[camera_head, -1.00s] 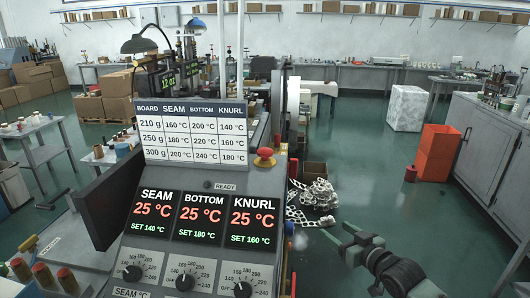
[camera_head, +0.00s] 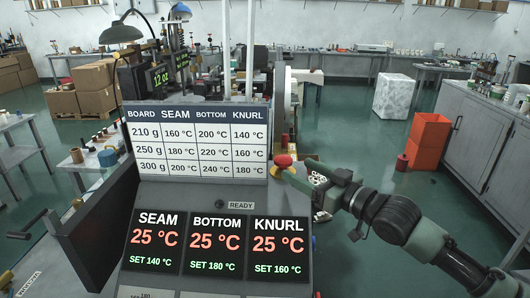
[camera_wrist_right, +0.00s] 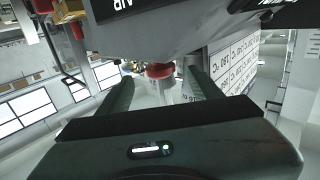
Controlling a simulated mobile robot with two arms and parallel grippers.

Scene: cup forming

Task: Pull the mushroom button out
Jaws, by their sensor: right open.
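The red mushroom button (camera_head: 284,160) sits at the right edge of the control panel, beside the temperature chart. My right gripper (camera_head: 290,174) is at the button, its arm reaching in from the right. In the right wrist view the button (camera_wrist_right: 159,71) shows between the two finger tips of my open right gripper (camera_wrist_right: 160,82). Whether either finger touches the button I cannot tell. The gripper hides the lower part of the button in the head view. My left gripper is not in view.
The control panel carries a chart board (camera_head: 196,138) and a display (camera_head: 217,243) reading 25 °C for seam, bottom and knurl. A READY lamp (camera_head: 221,205) is dark.

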